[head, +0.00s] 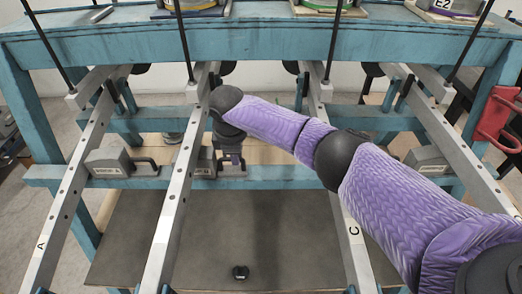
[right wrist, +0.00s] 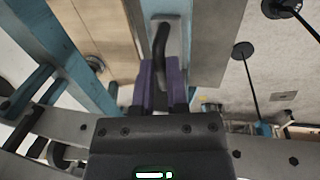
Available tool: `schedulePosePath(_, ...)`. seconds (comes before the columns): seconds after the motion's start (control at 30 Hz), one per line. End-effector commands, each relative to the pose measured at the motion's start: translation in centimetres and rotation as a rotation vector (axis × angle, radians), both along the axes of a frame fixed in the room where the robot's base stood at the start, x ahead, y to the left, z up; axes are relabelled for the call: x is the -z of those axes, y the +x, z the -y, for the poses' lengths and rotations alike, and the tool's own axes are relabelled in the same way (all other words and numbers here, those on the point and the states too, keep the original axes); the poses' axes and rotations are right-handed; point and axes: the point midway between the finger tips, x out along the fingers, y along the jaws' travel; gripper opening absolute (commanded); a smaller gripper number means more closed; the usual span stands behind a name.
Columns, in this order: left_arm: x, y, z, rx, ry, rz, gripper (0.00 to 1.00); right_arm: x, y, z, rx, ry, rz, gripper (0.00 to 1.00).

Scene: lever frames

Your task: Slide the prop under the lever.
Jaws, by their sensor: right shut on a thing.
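Several long grey levers with holes slope toward me in the head view: one marked A (head: 68,195), an unmarked-looking one (head: 180,190) and one marked C (head: 350,240). A grey prop (head: 205,165) sits at the blue cross-rail beside the second lever, partly hidden by that lever and my gripper. My right gripper (head: 232,165) is shut on the prop's dark handle (right wrist: 158,45), between its purple fingers (right wrist: 162,88) in the right wrist view. The prop's grey body (right wrist: 177,38) shows beyond the fingers. I cannot tell whether it is under the lever. My left gripper is not in view.
Other grey blocks with handles sit on the blue rail (head: 260,172) at left (head: 110,162) and right (head: 428,160). Thin dark rods (head: 185,42) hang near the levers. A small dark object (head: 240,272) lies on the dark board (head: 290,240) below. A red part (head: 495,118) is at far right.

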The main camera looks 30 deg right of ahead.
Motion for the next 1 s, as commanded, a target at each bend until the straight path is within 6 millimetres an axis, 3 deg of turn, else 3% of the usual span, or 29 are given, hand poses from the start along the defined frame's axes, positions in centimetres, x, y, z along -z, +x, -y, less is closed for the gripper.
schedulePosePath(0.13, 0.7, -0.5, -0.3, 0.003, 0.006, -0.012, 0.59, 0.0, 0.9, -1.9, -0.007, 0.008, 0.01, 0.0)
schedulePosePath(0.47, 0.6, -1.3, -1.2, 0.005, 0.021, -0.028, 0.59, -0.1, 0.9, -2.1, -0.009, 0.01, 0.009, 0.0)
schedulePosePath(0.5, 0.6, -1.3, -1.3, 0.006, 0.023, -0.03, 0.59, -0.1, 0.9, -2.1, -0.009, 0.01, 0.009, 0.26)
schedulePosePath(0.63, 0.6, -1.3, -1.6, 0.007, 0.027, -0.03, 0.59, -0.1, 0.9, -2.0, -0.007, 0.008, 0.007, 0.53)
schedulePosePath(0.87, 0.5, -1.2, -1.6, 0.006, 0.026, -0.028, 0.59, -0.2, 0.9, -1.9, -0.004, 0.005, 0.006, 0.53)
schedulePosePath(1.0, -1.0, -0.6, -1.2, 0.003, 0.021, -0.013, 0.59, -2.8, 0.5, -2.1, -0.006, 0.006, 0.01, 0.53)
